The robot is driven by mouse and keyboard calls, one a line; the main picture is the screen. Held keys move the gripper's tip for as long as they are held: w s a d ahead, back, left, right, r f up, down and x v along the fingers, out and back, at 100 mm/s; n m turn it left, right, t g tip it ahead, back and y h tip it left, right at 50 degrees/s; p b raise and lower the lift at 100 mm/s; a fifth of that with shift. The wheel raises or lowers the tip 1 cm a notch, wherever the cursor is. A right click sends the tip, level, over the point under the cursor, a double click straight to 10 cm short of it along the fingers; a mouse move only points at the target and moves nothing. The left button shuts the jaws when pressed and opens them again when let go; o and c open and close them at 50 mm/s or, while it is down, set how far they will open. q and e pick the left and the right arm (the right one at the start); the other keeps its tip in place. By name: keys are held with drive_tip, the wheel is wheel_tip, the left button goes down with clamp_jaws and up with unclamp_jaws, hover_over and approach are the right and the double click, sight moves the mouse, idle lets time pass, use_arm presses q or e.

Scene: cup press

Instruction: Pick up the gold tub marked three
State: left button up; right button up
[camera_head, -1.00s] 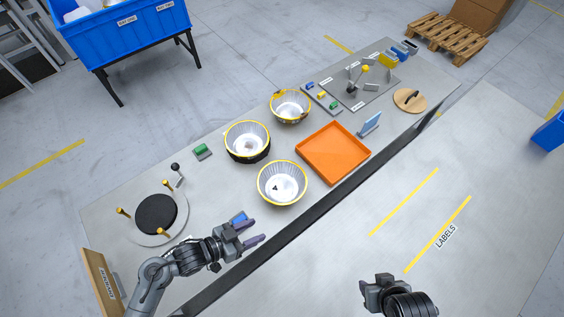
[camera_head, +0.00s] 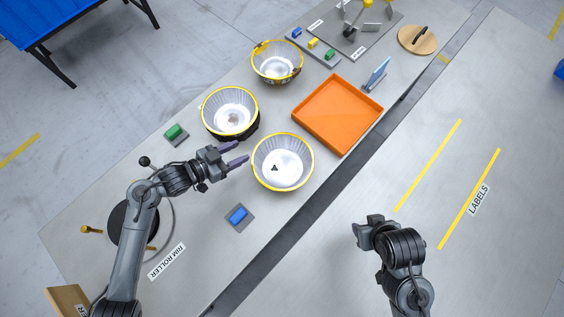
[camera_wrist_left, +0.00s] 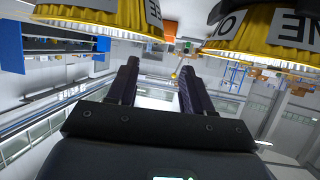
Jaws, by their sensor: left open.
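Three gold-rimmed tubs with silvery insides stand on the grey bench: a back one (camera_head: 277,62), a middle one (camera_head: 230,112) and a front one (camera_head: 283,162). No word three is readable on any of them. My left gripper (camera_head: 237,154) is open and empty, its fingers pointing at the gap between the middle and front tubs. In the left wrist view two yellow tub walls show at the top, one left (camera_wrist_left: 100,10) and one right (camera_wrist_left: 268,32). The right wall bears partial letters like "NE". My right gripper (camera_head: 362,232) is at the lower right, its jaw opening unclear.
An orange tray (camera_head: 337,112) lies right of the tubs. The rim roller is under my left arm.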

sight(265, 141)
use_arm(q)
drive_tip(key=x, duration=0.4)
drive_tip(key=shift+d, duration=0.2)
drive_tip(key=shift+b+x, duration=0.85)
drive_tip(key=shift+x, duration=2)
drive_tip(key=shift+c, duration=0.5)
clamp_jaws()
